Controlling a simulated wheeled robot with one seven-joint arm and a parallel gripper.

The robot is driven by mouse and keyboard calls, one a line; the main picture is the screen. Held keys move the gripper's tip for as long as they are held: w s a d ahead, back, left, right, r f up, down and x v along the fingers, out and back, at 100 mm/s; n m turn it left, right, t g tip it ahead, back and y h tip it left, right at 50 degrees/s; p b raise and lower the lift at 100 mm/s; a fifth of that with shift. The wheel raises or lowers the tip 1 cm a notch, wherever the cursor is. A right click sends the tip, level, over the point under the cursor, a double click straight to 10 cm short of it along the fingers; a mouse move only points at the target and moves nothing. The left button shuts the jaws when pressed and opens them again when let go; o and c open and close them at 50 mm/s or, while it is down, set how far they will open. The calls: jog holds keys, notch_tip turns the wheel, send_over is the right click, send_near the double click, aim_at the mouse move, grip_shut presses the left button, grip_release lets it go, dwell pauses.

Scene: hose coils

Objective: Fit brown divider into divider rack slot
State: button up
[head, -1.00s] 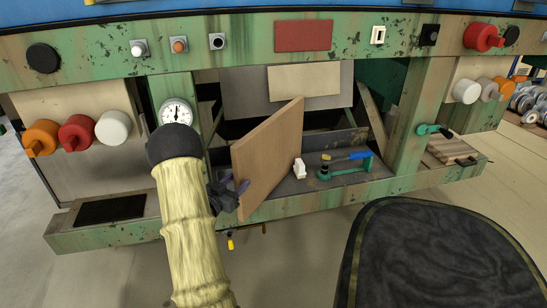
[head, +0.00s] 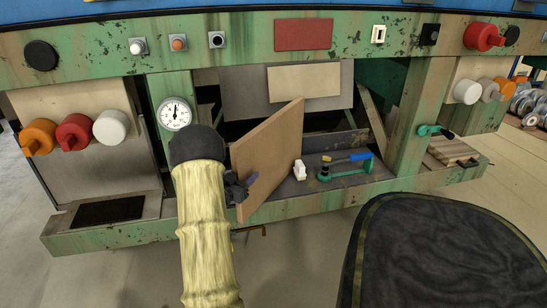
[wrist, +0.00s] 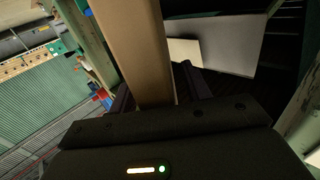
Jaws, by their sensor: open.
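The brown divider (head: 268,160) is a flat wooden board standing on edge, turned at an angle, in the open bay of the green machine frame. It also shows in the wrist view (wrist: 137,45), end-on between my fingers. My gripper (head: 243,187) is at the divider's near left edge in the head view. In the wrist view my gripper (wrist: 157,92) is open, with one dark finger on each side of the board. I cannot tell whether either finger touches it. No rack slot can be made out clearly; the divider hides part of the bay.
A white block (head: 300,170), a green clamp-like tool (head: 345,171) and a blue-and-yellow tool (head: 347,158) lie on the bay floor, right of the divider. A gauge (head: 174,113) is on the left post. A black padded surface (head: 440,255) fills the front right.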

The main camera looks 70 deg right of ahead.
jog(key=shift+c, duration=0.5)
grip_shut()
dwell(1.0)
